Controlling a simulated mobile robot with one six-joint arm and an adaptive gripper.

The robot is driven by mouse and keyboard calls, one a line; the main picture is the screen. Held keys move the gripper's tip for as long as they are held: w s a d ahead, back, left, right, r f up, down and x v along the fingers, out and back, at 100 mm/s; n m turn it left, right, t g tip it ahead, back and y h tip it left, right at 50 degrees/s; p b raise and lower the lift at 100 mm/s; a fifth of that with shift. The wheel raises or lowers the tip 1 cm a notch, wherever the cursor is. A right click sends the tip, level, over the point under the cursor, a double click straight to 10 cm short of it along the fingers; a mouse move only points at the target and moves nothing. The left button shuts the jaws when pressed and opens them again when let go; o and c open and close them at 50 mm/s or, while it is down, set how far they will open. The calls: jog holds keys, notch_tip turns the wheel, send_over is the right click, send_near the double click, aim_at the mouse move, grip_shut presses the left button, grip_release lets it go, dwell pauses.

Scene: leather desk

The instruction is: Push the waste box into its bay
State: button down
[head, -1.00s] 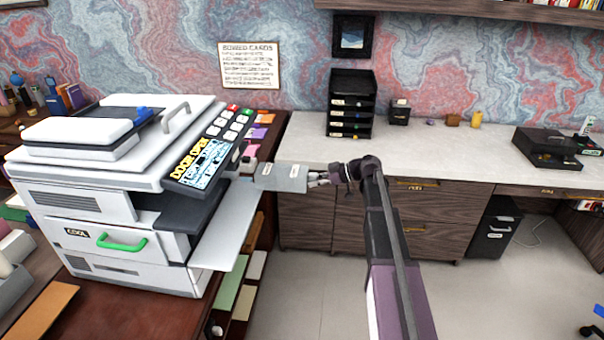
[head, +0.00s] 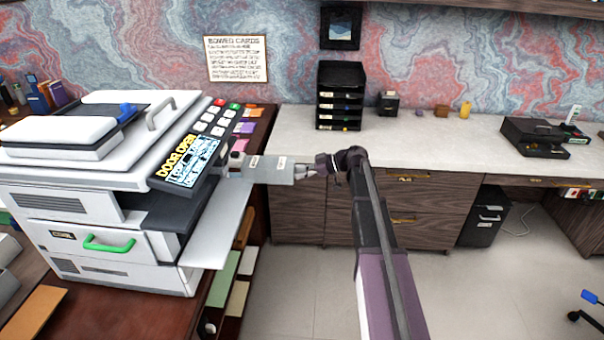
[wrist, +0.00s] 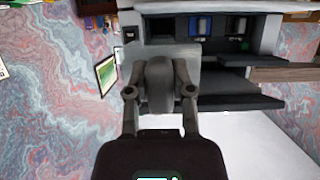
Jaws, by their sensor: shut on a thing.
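The waste box (head: 268,170) is a light grey box with small labels, at the open right side of the white copier (head: 75,235). Its left end is close to the copier's side, above the lowered side flap (head: 222,228). My gripper (head: 304,171) is shut on the box's outer end, to its right. In the wrist view my gripper (wrist: 160,92) has its two fingers around a grey grip on the waste box (wrist: 189,62). The box hides the bay behind it, so how far it is in cannot be told. The copier display (head: 193,160) reads "DOOR OPEN".
The wrist view shows dark shelves and a blue part (wrist: 200,27) inside the copier. A green-handled drawer (head: 108,243) is on its front. A white counter (head: 420,140) with a black tray stack (head: 340,95) stands behind. The floor at right is mostly clear.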

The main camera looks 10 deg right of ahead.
jog(key=shift+f, duration=0.1)
jog(key=shift+w+a+f+b, duration=0.25)
jog(key=shift+a+f+b, duration=0.45)
jog(key=shift+f+b, duration=0.1)
jog(key=shift+w+a+f+b, duration=0.2)
jog(key=shift+a+f+b, duration=0.5)
jog(key=shift+b, duration=0.1)
jog(key=shift+f, duration=0.1)
jog(key=shift+a, duration=0.15)
dwell(0.9)
jog(key=shift+w+a, duration=0.6)
jog(key=shift+a, duration=1.25)
jog(key=shift+w+a, duration=0.65)
jog(key=shift+a, duration=1.2)
jog(key=shift+w+a, duration=0.6)
jog(key=shift+a, duration=1.25)
jog(key=shift+f, duration=0.1)
